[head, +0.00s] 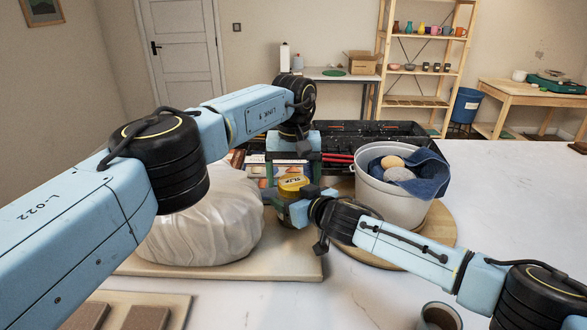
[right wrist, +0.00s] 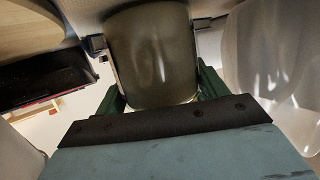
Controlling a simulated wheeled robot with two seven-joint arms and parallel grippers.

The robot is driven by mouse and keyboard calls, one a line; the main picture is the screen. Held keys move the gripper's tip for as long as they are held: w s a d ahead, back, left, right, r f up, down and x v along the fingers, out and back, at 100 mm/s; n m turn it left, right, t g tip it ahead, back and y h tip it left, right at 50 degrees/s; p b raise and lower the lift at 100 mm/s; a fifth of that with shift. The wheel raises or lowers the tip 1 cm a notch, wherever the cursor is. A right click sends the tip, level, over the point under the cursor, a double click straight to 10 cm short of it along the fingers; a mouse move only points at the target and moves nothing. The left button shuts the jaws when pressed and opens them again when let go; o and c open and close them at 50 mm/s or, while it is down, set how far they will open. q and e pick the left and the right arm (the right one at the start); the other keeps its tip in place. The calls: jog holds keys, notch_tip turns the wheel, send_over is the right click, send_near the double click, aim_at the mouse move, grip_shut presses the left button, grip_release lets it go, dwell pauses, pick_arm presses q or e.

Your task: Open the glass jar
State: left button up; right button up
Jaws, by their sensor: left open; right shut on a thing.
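The glass jar shows in the head view as a yellow lid (head: 293,184) with dark lettering, between the wrapped clay and the white bucket. In the right wrist view its dark, brownish body (right wrist: 153,60) fills the space between the green fingers. My right gripper (head: 288,207) is shut on the jar body from the side and hides most of it in the head view. My left gripper (head: 293,168) points down from above, open, with its fingers on either side just above the lid. I cannot tell whether they touch the lid.
A large plastic-wrapped lump (head: 205,222) sits on a board (head: 290,266) close at left. A white bucket (head: 390,203) with a blue cloth (head: 428,172) stands on a round wooden board (head: 440,228) at right. A black tray (head: 370,135) lies behind. A cup (head: 440,317) stands at the front.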

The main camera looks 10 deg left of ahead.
pick_arm(q)
jog(key=c, duration=1)
jog(key=n, duration=0.4)
jog(key=shift+n, duration=0.4)
jog(key=n, duration=0.3)
jog(key=shift+n, duration=0.4)
jog(key=n, duration=0.3)
jog(key=shift+r+n, duration=0.1)
jog(key=shift+n, duration=0.3)
jog(key=n, duration=0.4)
jog(key=shift+n, duration=0.4)
jog(key=o, duration=1.1)
